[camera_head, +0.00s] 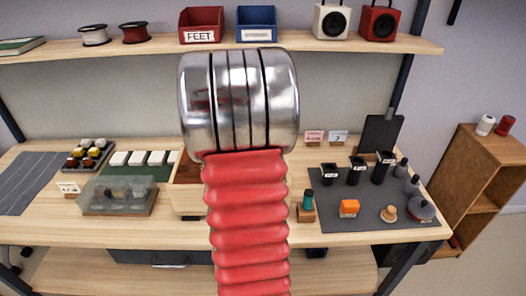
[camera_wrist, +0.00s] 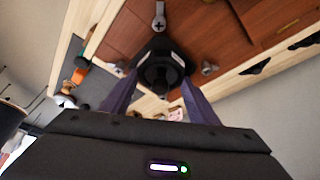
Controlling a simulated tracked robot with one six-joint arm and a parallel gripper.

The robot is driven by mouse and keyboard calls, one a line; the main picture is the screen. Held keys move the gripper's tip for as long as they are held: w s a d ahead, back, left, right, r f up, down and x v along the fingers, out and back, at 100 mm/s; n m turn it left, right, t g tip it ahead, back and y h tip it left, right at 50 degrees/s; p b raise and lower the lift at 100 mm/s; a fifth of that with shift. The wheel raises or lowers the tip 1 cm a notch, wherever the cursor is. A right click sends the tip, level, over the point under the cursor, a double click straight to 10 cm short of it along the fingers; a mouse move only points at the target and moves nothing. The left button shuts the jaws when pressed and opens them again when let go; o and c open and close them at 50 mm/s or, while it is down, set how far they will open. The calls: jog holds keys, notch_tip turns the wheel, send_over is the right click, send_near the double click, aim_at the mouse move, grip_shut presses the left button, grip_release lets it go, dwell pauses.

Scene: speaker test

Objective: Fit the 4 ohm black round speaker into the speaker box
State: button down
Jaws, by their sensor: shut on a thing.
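In the wrist view, my gripper (camera_wrist: 158,90) has its two purple fingers closed on a black object (camera_wrist: 160,68) with a round dark centre and small pale marks; I take it for the black speaker, but no ohm marking is readable. The object is in front of a wooden box with a red-brown inner floor (camera_wrist: 205,35); I cannot tell whether it touches it. In the head view, a wooden box (camera_head: 187,201) with a red-brown inside stands mid-table, mostly behind my red arm. My gripper and the held object are hidden there.
A clear-lidded case (camera_head: 117,195) lies left of the box. White and red speaker boxes (camera_head: 379,21) stand on the shelf.

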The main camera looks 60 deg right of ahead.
jog(key=shift+f, duration=0.5)
dwell(0.5)
jog(key=c, duration=0.6)
grip_release()
jog(key=v, duration=1.3)
jog(key=shift+w+a+r, duration=0.15)
jog(key=shift+a+r, duration=0.05)
jog(key=shift+r, duration=0.05)
